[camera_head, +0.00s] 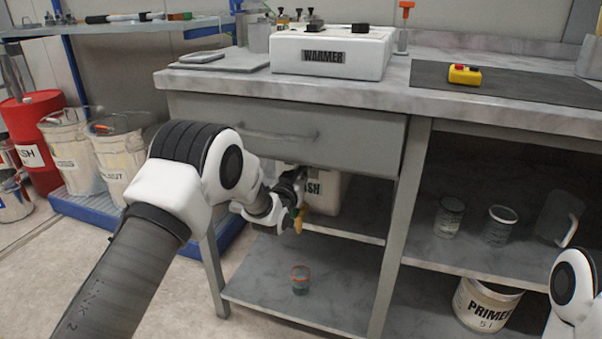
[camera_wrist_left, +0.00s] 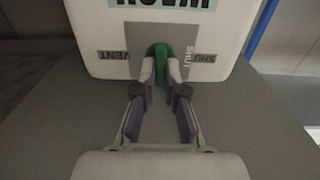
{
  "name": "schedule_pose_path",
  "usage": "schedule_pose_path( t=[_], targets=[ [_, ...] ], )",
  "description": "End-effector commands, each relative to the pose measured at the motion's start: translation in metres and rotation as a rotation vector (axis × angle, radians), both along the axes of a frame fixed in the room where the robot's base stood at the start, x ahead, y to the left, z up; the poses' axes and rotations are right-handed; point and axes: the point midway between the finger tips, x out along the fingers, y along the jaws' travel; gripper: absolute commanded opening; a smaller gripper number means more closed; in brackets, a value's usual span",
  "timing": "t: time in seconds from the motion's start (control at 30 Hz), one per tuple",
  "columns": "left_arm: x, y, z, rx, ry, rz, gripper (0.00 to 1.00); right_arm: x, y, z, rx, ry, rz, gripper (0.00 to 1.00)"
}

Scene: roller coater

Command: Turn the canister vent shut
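The white canister (camera_head: 328,190) stands on a shelf under the bench drawer, its label partly hidden behind my left arm. In the left wrist view its front (camera_wrist_left: 98,18) carries a grey plate (camera_wrist_left: 140,35) with a green vent handle (camera_wrist_left: 160,52). Small VENT lettering is left of the handle and SHUT lettering is right of it. My left gripper (camera_head: 298,203) is at the canister. In the wrist view its fingertips (camera_wrist_left: 160,72) are close in on both sides of the green handle and appear to hold it. My right gripper is out of view.
The bench drawer (camera_head: 290,135) is directly above the canister. A bench leg (camera_head: 401,220) stands to its right. A small cup (camera_head: 299,279) sits on the lower shelf. A warmer (camera_head: 330,52) is on the bench top. Glass jars (camera_head: 448,217) and a primer bucket (camera_head: 485,305) are at right.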

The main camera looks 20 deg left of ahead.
Motion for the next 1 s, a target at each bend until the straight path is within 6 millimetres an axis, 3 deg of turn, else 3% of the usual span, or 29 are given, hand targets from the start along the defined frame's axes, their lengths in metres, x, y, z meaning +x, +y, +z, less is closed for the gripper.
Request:
schedule_pose_path(
  t=[0.57,1.0],
  targets=[
    [0.0,0.001,0.003,-0.104,0.002,0.0,0.0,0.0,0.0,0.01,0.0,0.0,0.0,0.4],
    [0.0,0.002,0.003,-0.471,0.016,0.0,0.0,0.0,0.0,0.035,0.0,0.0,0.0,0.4]
  ],
)
